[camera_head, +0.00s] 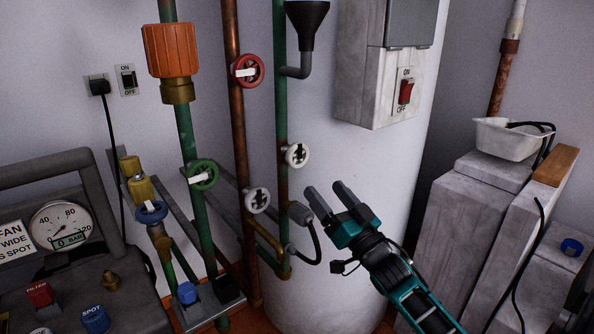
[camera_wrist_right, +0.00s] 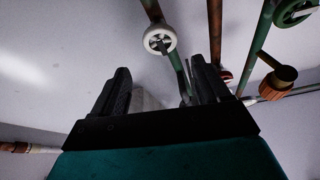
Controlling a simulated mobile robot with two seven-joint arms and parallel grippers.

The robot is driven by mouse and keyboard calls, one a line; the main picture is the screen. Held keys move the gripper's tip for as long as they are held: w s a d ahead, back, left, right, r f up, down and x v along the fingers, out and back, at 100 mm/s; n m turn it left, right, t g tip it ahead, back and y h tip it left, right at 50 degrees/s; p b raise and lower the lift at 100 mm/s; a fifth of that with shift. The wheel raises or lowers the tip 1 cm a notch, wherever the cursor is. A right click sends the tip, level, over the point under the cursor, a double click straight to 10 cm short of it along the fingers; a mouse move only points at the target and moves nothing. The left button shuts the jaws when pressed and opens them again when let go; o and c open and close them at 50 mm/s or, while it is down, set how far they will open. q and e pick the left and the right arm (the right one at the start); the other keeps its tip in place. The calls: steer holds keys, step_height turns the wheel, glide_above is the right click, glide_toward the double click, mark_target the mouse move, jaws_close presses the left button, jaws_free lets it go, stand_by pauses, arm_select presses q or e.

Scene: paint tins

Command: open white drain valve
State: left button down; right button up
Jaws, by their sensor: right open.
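Two white handwheel valves show in the head view. The upper white valve (camera_head: 296,155) sits on a green pipe, and the lower white valve (camera_head: 257,200) is by the copper pipe to its left. No label tells which is the drain valve. My right gripper (camera_head: 327,188) is open and empty, below and right of the upper white valve, apart from it. In the right wrist view a white handwheel (camera_wrist_right: 160,39) shows beyond the open fingers of the right gripper (camera_wrist_right: 160,66); which of the two it is, I cannot tell. My left gripper is out of view.
A red valve (camera_head: 247,69), a green valve (camera_head: 202,174) and a blue valve (camera_head: 151,212) are on nearby pipes. A white tank (camera_head: 345,250) stands behind my right gripper. A grey connector with a black cable (camera_head: 301,214) lies close left of the fingers. A switch box (camera_head: 360,85) hangs above.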

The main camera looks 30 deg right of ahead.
mark_target(300, 158)
steer(key=b+x, duration=0.2)
steer(key=x, duration=1)
steer(key=shift+w+r, duration=0.1)
steer(key=shift+w, duration=0.1)
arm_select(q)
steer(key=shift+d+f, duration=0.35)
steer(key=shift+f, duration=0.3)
arm_select(e)
steer(key=shift+w+r, duration=0.15)
steer(key=shift+w, duration=0.05)
steer(key=c, duration=0.7)
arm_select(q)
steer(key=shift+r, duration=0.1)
arm_select(e)
steer(key=shift+o, duration=0.2)
